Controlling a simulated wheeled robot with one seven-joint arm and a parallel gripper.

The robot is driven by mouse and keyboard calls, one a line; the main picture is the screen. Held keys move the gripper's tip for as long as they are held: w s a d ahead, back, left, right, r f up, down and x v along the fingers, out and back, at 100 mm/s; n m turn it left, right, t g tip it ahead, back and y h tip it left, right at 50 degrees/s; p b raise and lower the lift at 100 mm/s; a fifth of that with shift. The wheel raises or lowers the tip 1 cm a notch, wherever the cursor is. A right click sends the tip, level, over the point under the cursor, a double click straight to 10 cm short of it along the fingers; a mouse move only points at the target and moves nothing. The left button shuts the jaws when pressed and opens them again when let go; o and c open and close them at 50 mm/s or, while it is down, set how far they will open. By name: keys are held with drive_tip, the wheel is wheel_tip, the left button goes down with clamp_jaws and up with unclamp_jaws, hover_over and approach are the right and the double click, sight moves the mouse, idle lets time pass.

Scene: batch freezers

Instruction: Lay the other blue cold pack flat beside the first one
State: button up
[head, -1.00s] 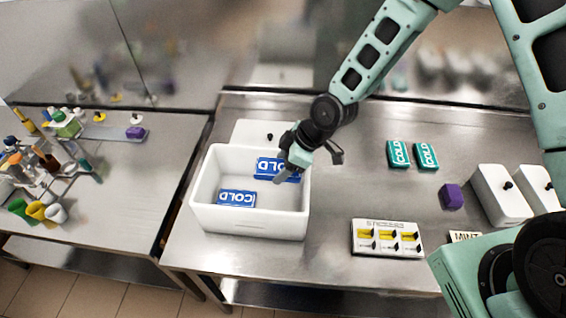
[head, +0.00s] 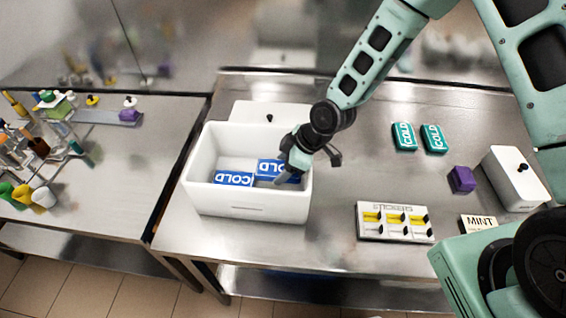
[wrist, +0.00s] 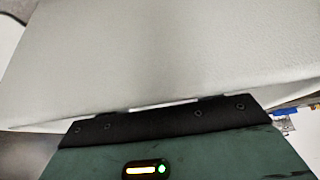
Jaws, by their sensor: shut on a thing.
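Two blue cold packs with white lettering are inside the open white box in the head view (head: 247,205). The first pack (head: 233,179) lies flat on the box floor toward the front left. My gripper (head: 285,174) reaches into the right side of the box and is shut on the other blue pack (head: 266,168). That pack looks roughly level, right of and slightly behind the first. Its right part is hidden by my gripper; I cannot tell if it touches the floor or the first pack. The wrist view shows a pale surface, without fingertips or pack.
A white lid (head: 262,112) lies behind the box. Two teal cold packs (head: 404,137) (head: 434,139), a purple block (head: 461,180), a white container (head: 514,180) and a tray with yellow parts (head: 395,222) are to the right. Bare steel lies between them and the box.

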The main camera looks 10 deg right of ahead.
wheel_tip(320, 180, down, 4)
drive_tip(key=shift+r+b, duration=0.15)
drive_tip(key=shift+b, duration=0.9)
drive_tip(key=shift+s+d+f+b, duration=0.1)
drive_tip(key=shift+s+f+b, duration=0.1)
drive_tip(key=shift+f+b, duration=0.4)
drive_tip(key=shift+s+d+f+b, duration=0.1)
drive_tip(key=shift+s+f+b, duration=0.2)
drive_tip(key=shift+f, duration=0.45)
drive_tip(key=shift+w+f, duration=0.1)
drive_tip(key=shift+f, duration=0.1)
drive_tip(key=shift+c, duration=0.5)
drive_tip(key=o, duration=1.6)
drive_tip(key=shift+o, duration=0.2)
drive_tip(key=shift+w+a+r+p, duration=0.1)
drive_tip(key=shift+w+r+p, duration=0.1)
drive_tip(key=shift+r+p, duration=1.05)
drive_tip(key=shift+w+a+r+p, duration=0.15)
drive_tip(key=shift+r+p, duration=0.6)
drive_tip(key=shift+r, duration=1)
wheel_tip(320, 180, up, 12)
drive_tip(key=p, duration=0.8)
drive_tip(key=shift+f, duration=0.15)
